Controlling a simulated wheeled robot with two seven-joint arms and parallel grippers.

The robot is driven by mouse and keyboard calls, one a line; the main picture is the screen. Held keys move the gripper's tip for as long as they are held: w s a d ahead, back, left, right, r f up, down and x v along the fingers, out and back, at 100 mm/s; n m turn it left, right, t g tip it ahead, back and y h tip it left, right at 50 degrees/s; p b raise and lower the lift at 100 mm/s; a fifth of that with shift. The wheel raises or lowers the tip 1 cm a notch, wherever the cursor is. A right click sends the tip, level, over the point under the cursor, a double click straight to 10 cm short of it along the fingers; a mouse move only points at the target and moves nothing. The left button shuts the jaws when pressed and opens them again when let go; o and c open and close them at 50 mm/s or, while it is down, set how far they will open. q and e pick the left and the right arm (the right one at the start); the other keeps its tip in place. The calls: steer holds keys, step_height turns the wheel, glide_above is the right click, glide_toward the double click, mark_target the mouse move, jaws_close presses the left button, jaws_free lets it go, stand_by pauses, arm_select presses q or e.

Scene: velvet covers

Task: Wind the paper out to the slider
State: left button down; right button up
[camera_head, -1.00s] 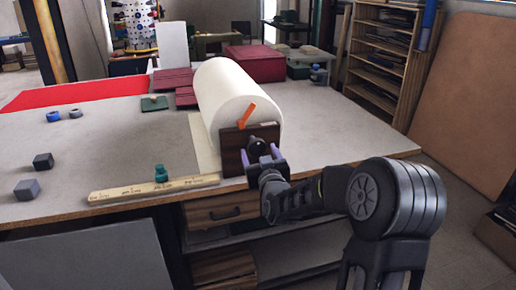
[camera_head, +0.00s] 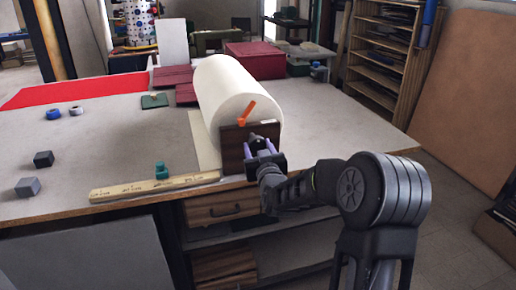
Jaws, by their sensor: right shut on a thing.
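A large cream paper roll (camera_head: 232,90) lies on the workbench, with a dark brown wooden plate (camera_head: 232,150) at its near end. An orange pointer (camera_head: 247,112) sticks up at that end. A flat strip of paper (camera_head: 202,140) lies on the bench along the roll's left side. A wooden ruler (camera_head: 125,190) lies at the bench's front edge, with a small teal slider (camera_head: 161,171) on it, left of the paper. My left gripper is not in view.
Two dark grey blocks (camera_head: 43,159) (camera_head: 27,187) and two tape rings (camera_head: 53,114) (camera_head: 76,110) lie on the left of the bench. A red cloth (camera_head: 75,90) and dark red folded covers (camera_head: 172,78) lie further back. The bench right of the roll is clear.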

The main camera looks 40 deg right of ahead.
jaws_close()
stand_by(0.4)
steer(key=shift+f+m+b, duration=0.2)
steer(key=shift+m+b, duration=0.2)
steer(key=shift+b, duration=0.6)
steer(key=m+b, duration=0.7)
steer(key=b, duration=0.4)
steer(key=shift+m+y+b, duration=0.3)
steer(key=shift+d+r+m+b, duration=0.1)
steer(key=shift+r+m+b, duration=0.1)
steer(key=shift+m+b, duration=0.95)
